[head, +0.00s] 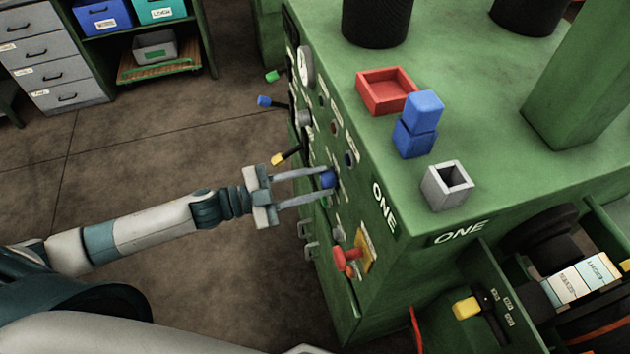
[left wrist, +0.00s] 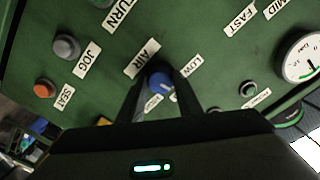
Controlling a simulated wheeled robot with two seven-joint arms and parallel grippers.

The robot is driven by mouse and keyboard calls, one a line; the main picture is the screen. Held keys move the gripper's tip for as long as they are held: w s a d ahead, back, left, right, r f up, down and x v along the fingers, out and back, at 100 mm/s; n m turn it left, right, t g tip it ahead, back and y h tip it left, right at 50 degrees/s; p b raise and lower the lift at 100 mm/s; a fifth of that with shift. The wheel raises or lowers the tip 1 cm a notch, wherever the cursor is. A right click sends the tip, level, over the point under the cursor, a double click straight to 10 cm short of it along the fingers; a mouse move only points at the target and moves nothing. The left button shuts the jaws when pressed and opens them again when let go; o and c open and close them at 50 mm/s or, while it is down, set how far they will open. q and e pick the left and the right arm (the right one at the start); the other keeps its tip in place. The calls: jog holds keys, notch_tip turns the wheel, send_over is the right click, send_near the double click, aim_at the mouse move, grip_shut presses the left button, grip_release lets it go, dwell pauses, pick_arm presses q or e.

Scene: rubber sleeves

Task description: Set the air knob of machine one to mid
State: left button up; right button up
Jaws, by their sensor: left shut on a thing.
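The blue air knob (head: 327,179) sits on the front panel of the green machine one (head: 375,160). My left gripper (head: 325,184) reaches it from the left with its two fingers on either side, shut on the knob. In the left wrist view the blue knob (left wrist: 159,82) shows between the dark fingertips, beside the AIR label (left wrist: 142,60) and a LOW label (left wrist: 192,66). Any other label near the knob is partly covered by the fingers, and I cannot read the knob's pointer. My right gripper is not in view.
A yellow-tipped lever (head: 279,159) and a blue-tipped lever (head: 265,101) stick out of the panel near my gripper. Blue blocks (head: 416,125), a red tray (head: 384,92) and a grey square cup (head: 447,186) stand on top.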

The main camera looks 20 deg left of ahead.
pick_arm(q)
jog(key=shift+m, duration=1)
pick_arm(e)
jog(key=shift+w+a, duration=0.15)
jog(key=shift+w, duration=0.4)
pick_arm(q)
jog(key=o, duration=1)
jog(key=shift+o, duration=0.2)
jog(key=shift+s+a, duration=0.1)
